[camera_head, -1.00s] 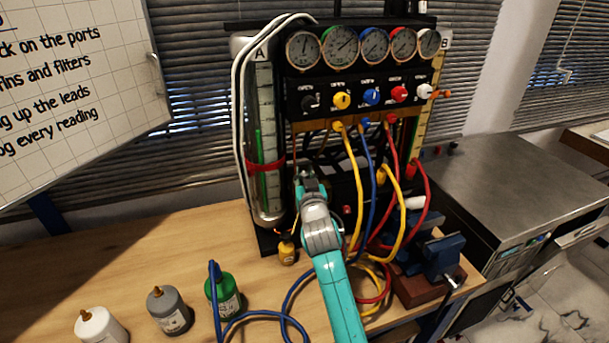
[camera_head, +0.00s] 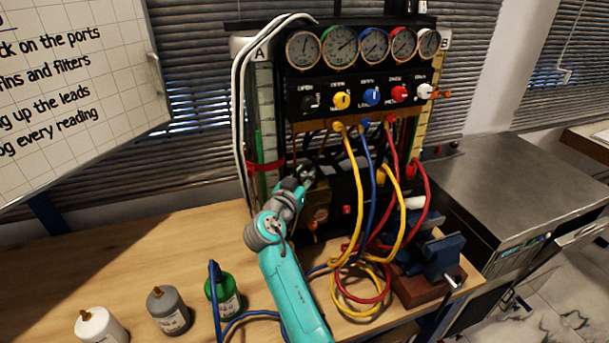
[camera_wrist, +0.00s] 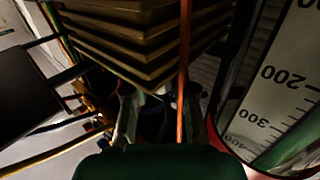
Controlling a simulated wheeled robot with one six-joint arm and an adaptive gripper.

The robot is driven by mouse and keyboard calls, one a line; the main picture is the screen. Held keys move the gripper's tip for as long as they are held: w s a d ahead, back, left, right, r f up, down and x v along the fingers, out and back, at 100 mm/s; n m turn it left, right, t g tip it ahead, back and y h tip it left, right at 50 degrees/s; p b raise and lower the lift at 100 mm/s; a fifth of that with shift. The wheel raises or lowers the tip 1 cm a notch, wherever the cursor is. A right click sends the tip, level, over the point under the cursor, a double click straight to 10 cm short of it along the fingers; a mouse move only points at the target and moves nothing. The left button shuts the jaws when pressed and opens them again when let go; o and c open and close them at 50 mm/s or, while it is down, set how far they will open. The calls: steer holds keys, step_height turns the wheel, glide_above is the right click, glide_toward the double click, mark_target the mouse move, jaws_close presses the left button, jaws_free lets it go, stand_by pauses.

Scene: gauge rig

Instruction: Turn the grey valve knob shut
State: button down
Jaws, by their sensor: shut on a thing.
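My gripper (camera_head: 304,174) is at the lower left part of the gauge rig, just right of the clear column marked A. Its fingers are shut on what appears to be the grey valve knob, which they and the shadow mostly hide. In the wrist view my gripper (camera_wrist: 156,105) has its fingers below a stack of brown fins (camera_wrist: 145,40), and the thing between them is too dark to make out. My teal arm rises from the bottom of the head view to the rig.
Yellow, blue and red hoses (camera_head: 358,190) hang close to the right of my gripper. A blue vise (camera_head: 440,256) stands at the right. A green bottle (camera_head: 228,297), a grey bottle (camera_head: 168,311) and a white bottle (camera_head: 98,325) stand front left.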

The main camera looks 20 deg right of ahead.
mark_target(305, 173)
steer(key=shift+m+g+h, duration=2)
steer(key=shift+g, duration=0.4)
steer(key=c, duration=0.9)
jaws_free()
step_height(305, 173, up, 10)
steer(key=shift+f, duration=0.1)
